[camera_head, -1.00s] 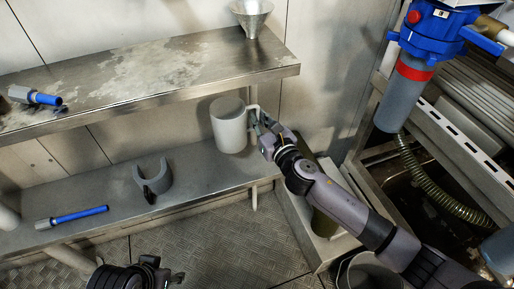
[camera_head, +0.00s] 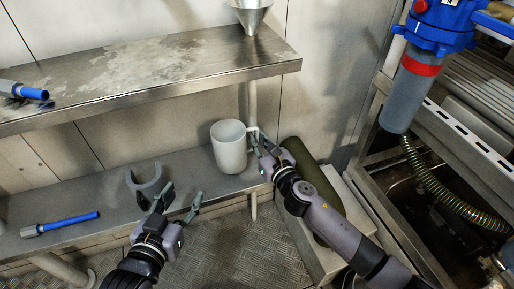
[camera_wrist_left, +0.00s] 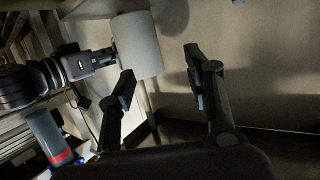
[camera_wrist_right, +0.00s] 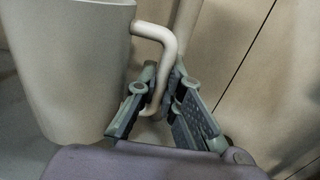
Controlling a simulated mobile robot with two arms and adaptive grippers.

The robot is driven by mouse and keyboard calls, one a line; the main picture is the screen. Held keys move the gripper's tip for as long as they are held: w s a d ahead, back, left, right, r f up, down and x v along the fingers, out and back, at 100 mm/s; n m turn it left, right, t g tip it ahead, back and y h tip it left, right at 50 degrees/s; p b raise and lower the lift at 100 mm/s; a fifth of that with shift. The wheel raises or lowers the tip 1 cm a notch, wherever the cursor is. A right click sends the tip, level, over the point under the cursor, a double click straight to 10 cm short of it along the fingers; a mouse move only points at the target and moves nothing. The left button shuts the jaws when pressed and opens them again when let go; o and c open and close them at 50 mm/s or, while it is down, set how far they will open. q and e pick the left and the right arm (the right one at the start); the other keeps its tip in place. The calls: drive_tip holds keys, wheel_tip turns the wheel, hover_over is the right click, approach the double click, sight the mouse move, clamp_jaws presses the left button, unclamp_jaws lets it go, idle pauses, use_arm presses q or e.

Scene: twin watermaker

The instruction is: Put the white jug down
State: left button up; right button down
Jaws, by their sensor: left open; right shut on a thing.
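The white jug (camera_head: 229,148) is upright at the right end of the lower metal shelf (camera_head: 95,222) in the head view. I cannot tell whether its base touches the shelf. My right gripper (camera_head: 262,142) is shut on the jug's handle, at the jug's right side. In the right wrist view the fingers (camera_wrist_right: 158,108) close around the bent handle (camera_wrist_right: 160,40), with the jug body (camera_wrist_right: 70,65) at left. My left gripper (camera_head: 180,203) is open and empty, in front of the shelf, left of the jug. The left wrist view also shows the jug (camera_wrist_left: 138,45) beyond its open fingers.
The upper shelf (camera_head: 150,75) holds a funnel (camera_head: 250,14) and another blue-handled tool (camera_head: 28,92). A blue-and-grey filter housing (camera_head: 411,75) hangs at right.

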wheel_tip(320, 180, down, 3)
drive_tip(key=shift+f+b, duration=0.1)
drive_tip(key=shift+b, duration=0.75)
use_arm(q)
wheel_tip(320, 180, up, 9)
drive_tip(key=w+d+t+h, duration=0.1)
drive_tip(key=t+h, duration=0.1)
drive_tip(key=t, duration=0.3)
drive_tip(key=shift+d+t, duration=0.3)
drive_tip(key=shift+r, duration=0.15)
use_arm(e)
drive_tip(key=shift+f, duration=0.1)
drive_tip(key=c, duration=1.7)
unclamp_jaws()
use_arm(q)
drive_tip(key=shift+s+r, duration=0.1)
drive_tip(key=shift+r, duration=0.1)
